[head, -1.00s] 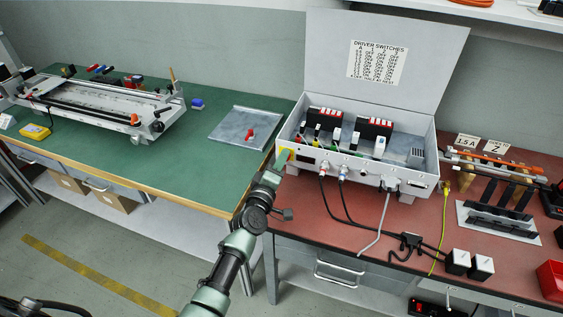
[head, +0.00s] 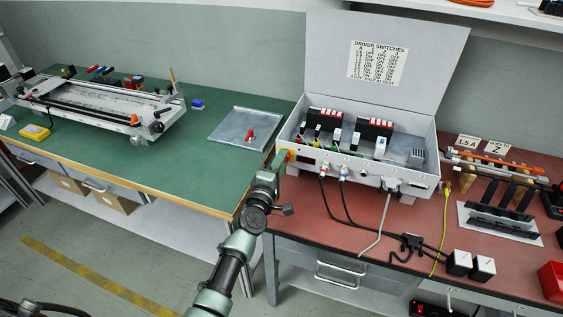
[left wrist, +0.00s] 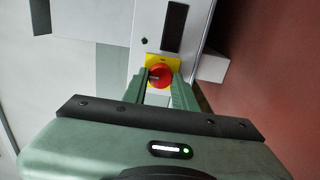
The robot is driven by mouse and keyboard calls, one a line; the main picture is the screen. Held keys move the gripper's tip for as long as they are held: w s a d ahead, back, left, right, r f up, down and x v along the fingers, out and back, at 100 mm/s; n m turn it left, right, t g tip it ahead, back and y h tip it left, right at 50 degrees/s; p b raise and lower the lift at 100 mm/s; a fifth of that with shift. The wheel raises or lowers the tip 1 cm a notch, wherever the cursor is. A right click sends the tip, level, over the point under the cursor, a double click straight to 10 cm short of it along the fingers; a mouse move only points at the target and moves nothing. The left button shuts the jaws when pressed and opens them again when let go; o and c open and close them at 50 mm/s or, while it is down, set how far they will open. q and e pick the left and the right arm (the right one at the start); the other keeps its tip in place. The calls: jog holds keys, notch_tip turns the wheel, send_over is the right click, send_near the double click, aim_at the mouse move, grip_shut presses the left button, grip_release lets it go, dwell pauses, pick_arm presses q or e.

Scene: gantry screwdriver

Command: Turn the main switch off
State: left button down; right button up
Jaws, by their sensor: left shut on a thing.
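The main switch is a red round knob (left wrist: 160,76) on a yellow plate (left wrist: 176,61), on the front of the grey control box (head: 345,172). In the head view the yellow plate (head: 282,155) shows at the box's left end, partly hidden by my gripper. My left gripper (left wrist: 159,83) is at the switch, with a green finger on either side of the knob, shut on it. In the head view my left gripper (head: 277,165) reaches the box front from below. A pale mark shows at the knob's left in the wrist view. My right gripper is not in view.
The box lid (head: 385,60) stands open with a driver switches chart. Cables (head: 345,205) hang from the box front to the right of my gripper. A metal tray (head: 238,130) lies on the green bench to the left. The red bench top (head: 300,212) is clear below the switch.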

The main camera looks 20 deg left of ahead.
pick_arm(q)
jog(key=shift+f, duration=0.1)
jog(key=c, duration=1.1)
grip_release()
jog(key=s, duration=0.8)
jog(key=shift+a, duration=0.15)
jog(key=shift+w, duration=0.1)
